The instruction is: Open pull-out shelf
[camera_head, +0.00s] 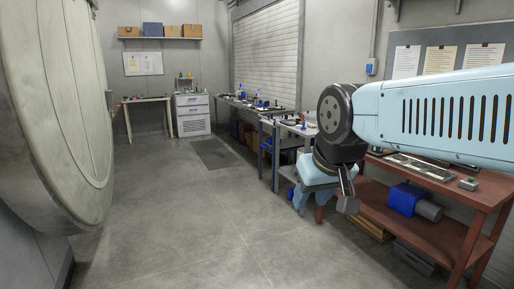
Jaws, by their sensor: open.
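I cannot make out a pull-out shelf for certain in the head view. A white cabinet with drawer fronts (193,102) stands against the far wall, and its drawers look closed. My gripper (347,203) hangs below my light blue arm at the right, pointing down in front of the red-brown workbench (462,189). It is open and I see nothing held in it. It is far from the white cabinet. My arm hides part of the workbench and the side table behind it.
A large round door (65,110) stands at the left. A wall shelf (160,38) at the back holds several boxes. Long benches with tools (255,108) run along the right wall. A blue motor-like item (405,199) sits on the workbench's lower level. The middle floor is clear.

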